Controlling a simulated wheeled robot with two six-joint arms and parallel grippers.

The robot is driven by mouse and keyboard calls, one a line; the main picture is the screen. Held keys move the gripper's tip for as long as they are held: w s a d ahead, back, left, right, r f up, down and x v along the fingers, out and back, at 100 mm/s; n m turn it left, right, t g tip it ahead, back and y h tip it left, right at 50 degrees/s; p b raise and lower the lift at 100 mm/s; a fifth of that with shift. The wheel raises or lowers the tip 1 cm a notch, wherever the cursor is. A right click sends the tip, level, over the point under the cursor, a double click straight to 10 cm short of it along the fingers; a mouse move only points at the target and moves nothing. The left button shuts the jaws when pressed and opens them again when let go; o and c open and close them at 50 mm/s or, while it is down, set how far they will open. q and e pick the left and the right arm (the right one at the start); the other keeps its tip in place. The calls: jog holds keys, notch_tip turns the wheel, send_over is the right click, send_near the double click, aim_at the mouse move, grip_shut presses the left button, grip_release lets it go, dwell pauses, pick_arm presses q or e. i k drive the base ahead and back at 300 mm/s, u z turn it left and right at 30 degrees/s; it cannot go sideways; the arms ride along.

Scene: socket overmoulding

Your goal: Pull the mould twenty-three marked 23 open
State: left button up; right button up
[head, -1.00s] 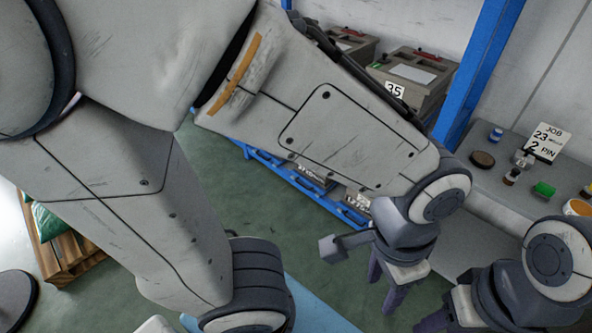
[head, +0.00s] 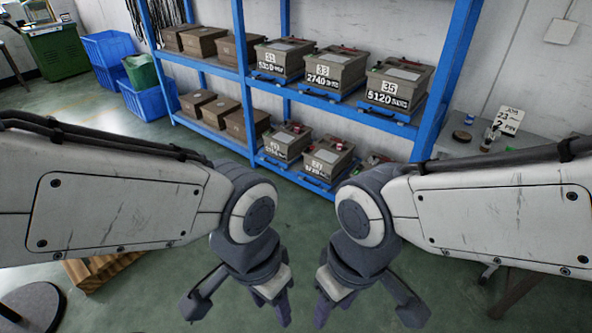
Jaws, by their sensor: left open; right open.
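Grey moulds with white number labels stand on a blue rack. On the upper shelf, one (head: 334,68) reads 33, one (head: 398,85) reads 35, and the leftmost label (head: 271,63) is hard to read. On the lower shelf are two more moulds (head: 287,142) (head: 326,160). Their labels are too small to read surely, so I cannot tell which is 23. My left gripper (head: 276,302) and my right gripper (head: 324,298) are open and empty, side by side low in front of the rack, apart from every mould.
Brown boxes (head: 238,50) fill the rack's left part. Blue bins (head: 110,50) stand further left. A bench at the right holds a job card (head: 508,120) and small items. A wooden pallet (head: 100,268) lies at lower left. Green floor before the rack is clear.

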aim_at(324, 165)
jog(key=u, duration=0.45)
jog(key=i, duration=1.6)
jog(key=z, duration=0.6)
